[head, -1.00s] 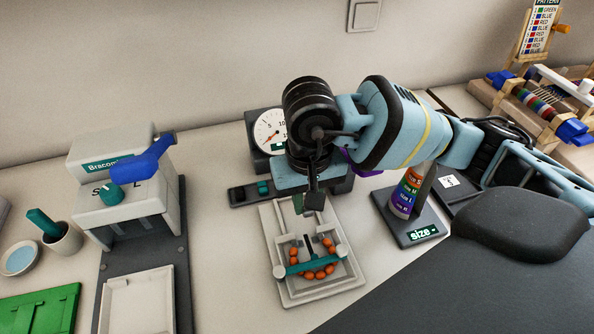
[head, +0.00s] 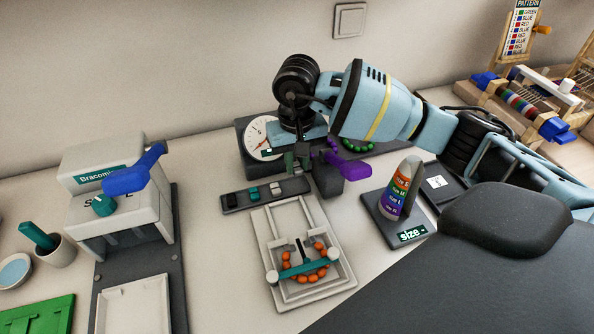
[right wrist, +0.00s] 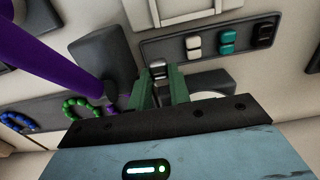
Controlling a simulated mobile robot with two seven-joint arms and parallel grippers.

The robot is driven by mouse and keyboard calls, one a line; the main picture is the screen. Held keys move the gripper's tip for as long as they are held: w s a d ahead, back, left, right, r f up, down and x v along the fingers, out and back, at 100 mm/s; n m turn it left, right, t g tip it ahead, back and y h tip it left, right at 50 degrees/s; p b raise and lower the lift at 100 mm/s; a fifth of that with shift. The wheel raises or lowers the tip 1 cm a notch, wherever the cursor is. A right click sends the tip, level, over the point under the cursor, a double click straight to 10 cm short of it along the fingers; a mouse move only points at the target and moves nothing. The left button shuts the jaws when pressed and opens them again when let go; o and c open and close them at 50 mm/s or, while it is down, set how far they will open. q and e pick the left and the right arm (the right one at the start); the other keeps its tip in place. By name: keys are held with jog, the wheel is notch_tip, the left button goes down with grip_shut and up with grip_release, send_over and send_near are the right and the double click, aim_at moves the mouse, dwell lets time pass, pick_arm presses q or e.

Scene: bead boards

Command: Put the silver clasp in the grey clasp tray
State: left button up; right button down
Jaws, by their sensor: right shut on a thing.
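The silver clasp (right wrist: 158,68) shows in the right wrist view between the green fingertips of my right gripper (right wrist: 159,82). In the head view my right gripper (head: 296,162) is shut on it, above and behind the right end of the grey clasp tray (head: 239,206). The clasp itself is hard to make out there. The tray also shows in the right wrist view (right wrist: 160,49). It holds a whitish clasp (right wrist: 193,47), a teal clasp (right wrist: 227,41) and a black clasp (right wrist: 264,32). Its end nearest my gripper looks empty. My left gripper is not in view.
A dark block (head: 326,183) with a purple lever (head: 349,169) stands close right of my gripper. A dial gauge (head: 262,137) stands behind. A pale jig (head: 265,233) with orange beads lies in front of the tray. A size cone (head: 399,190) stands further right.

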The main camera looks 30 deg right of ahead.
aim_at(298, 166)
notch_tip(298, 166, down, 3)
jog(key=shift+f, duration=0.15)
jog(key=shift+s, duration=0.1)
jog(key=shift+f, duration=0.4)
jog(key=shift+f, duration=0.2)
jog(key=c, duration=1.3)
grip_release()
jog(key=shift+d, duration=0.1)
jog(key=shift+r, duration=0.15)
